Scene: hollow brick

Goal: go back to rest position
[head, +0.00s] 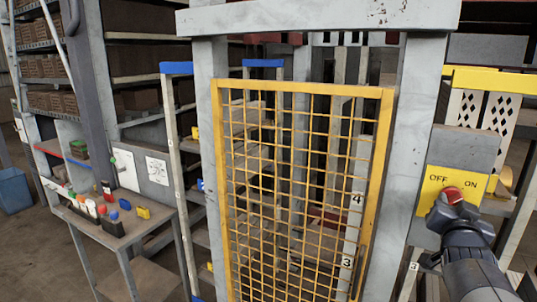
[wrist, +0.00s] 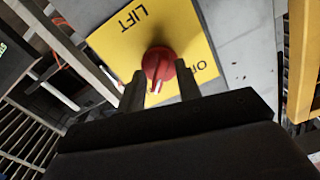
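A red rotary knob (head: 453,194) sits on a yellow switch plate (head: 432,186) marked OFF and ON, at the right of the head view. My gripper (head: 457,212) is right in front of the plate, just below the knob, and hides part of it. In the wrist view the knob (wrist: 158,66) is at and just beyond the fingertips of my gripper (wrist: 160,80). The two fingers are apart, one on each side of the knob, and look open. The knob's white mark points down in the wrist view, and the plate reads LIFT.
A yellow mesh gate (head: 302,180) stands in a grey frame left of my arm. A side table (head: 125,232) with bottles is at the left. Shelves of bricks (head: 50,68) stand behind it. A blue bin (head: 13,190) is on the floor at the far left.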

